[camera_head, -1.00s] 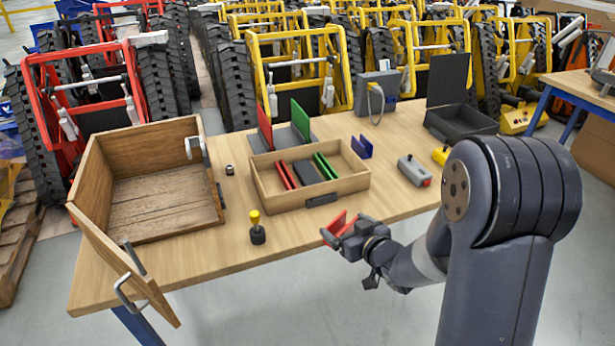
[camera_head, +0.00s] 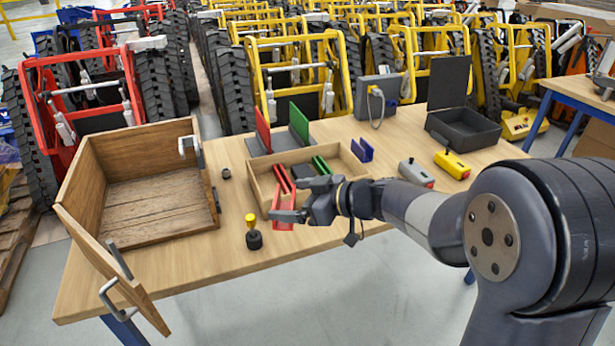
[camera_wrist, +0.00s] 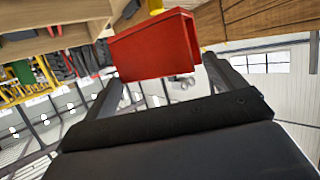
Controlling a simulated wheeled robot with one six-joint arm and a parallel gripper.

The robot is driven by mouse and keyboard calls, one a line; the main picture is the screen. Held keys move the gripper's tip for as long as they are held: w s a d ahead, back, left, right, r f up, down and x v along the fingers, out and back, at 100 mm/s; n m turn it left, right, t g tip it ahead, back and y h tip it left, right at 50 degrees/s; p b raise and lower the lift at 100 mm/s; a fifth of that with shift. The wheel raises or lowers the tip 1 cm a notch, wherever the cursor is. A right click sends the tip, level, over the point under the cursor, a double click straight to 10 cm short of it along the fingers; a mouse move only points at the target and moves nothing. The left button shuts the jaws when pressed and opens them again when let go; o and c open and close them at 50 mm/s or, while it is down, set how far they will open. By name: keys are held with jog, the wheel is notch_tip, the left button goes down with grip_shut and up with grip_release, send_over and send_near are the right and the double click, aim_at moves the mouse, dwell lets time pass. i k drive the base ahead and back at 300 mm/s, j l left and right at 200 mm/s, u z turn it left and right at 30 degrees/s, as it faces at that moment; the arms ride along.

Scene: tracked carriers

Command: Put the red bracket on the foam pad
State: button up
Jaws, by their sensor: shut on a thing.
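My gripper (camera_head: 291,200) is shut on a red bracket (camera_head: 283,206), a folded, channel-like piece, and holds it near the front wall of the shallow wooden tray (camera_head: 345,205). In the wrist view the red bracket (camera_wrist: 155,48) sits between the two fingers (camera_wrist: 160,80), its lower side clear of any surface. Other red pieces (camera_head: 283,178) stand in the tray, partly behind the held bracket. A dark grey block (camera_head: 304,171) lies between them and green pieces (camera_head: 321,165). I cannot tell for sure which thing is the foam pad.
Behind the tray is a grey rack (camera_head: 259,147) with red and green plates. An open black case (camera_head: 463,130) stands at back right.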

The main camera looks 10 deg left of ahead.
aim_at(306, 176)
jog(key=i, duration=0.95)
